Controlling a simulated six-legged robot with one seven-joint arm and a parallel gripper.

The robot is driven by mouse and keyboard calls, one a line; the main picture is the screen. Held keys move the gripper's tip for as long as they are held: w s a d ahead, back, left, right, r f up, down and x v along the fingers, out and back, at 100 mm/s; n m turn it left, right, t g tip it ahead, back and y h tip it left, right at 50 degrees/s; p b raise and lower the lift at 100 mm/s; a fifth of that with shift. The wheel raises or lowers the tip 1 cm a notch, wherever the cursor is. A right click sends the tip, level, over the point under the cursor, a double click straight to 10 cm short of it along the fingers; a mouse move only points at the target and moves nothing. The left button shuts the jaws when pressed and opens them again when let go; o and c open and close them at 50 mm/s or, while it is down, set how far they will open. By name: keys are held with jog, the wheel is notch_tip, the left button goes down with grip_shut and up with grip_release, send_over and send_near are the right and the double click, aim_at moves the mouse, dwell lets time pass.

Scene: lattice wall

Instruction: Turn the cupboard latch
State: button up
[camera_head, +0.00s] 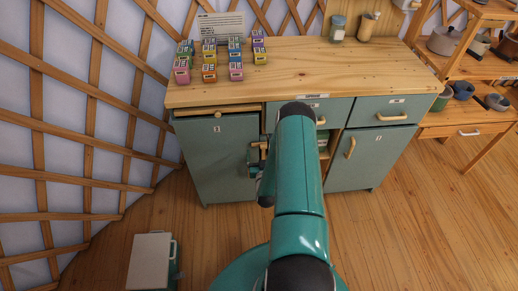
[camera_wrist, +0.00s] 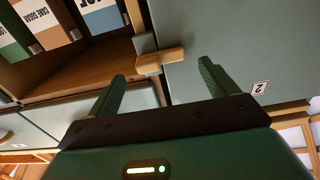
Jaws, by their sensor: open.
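The cupboard latch is a small light-wood bar (camera_wrist: 162,60) in the wrist view. It lies at the edge of the grey-green door (camera_wrist: 225,40) marked 2, beside an open shelf bay. My gripper (camera_wrist: 163,74) is open, with one finger on each side of the latch's near end. The fingers appear apart from the wood; exact depth is hard to judge. In the head view the same door (camera_head: 218,165) is closed at the left of the cupboard. My arm covers much of the middle there and mostly hides my gripper.
The wooden counter (camera_head: 300,85) carries several small coloured boxes (camera_head: 209,60) and two jars at the back. Another door (camera_head: 365,158) with a wooden handle is at the right. Boxes stand in the open bay (camera_wrist: 75,70). A pale case (camera_head: 150,260) lies on the floor at left.

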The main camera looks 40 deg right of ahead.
aim_at(260, 148)
jog(key=shift+x, duration=1.75)
jog(key=shift+a, duration=0.1)
jog(key=shift+c, duration=0.4)
jog(key=c, duration=0.9)
